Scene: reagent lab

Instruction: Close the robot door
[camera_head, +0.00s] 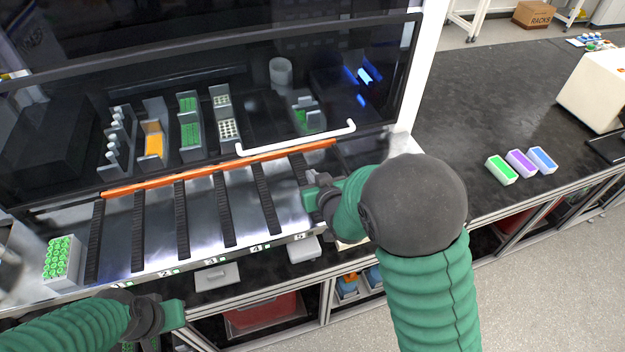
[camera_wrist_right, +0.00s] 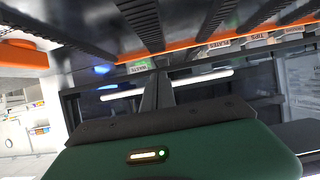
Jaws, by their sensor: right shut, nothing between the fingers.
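The robot door is the dark see-through panel (camera_head: 330,75) on the front of the lab machine. A long white handle (camera_head: 297,139) runs along its lower right part. The door's lower edge is just above the orange strip; I cannot tell whether a gap is left. My right gripper (camera_head: 312,192) is shut and empty, in front of the handle over the slotted deck. In the right wrist view its fingers (camera_wrist_right: 157,92) point toward the white handle (camera_wrist_right: 200,80) and overlap it; contact is unclear. My left gripper (camera_head: 174,315) is low at the front left, its jaw opening not clear.
The deck (camera_head: 198,210) has black rails and an orange strip (camera_head: 215,170). A rack of green-capped tubes (camera_head: 62,258) stands at its left end. Racks, one orange (camera_head: 154,142), show behind the panel. Three coloured boxes (camera_head: 521,163) lie on the right bench (camera_head: 470,110), which has free room.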

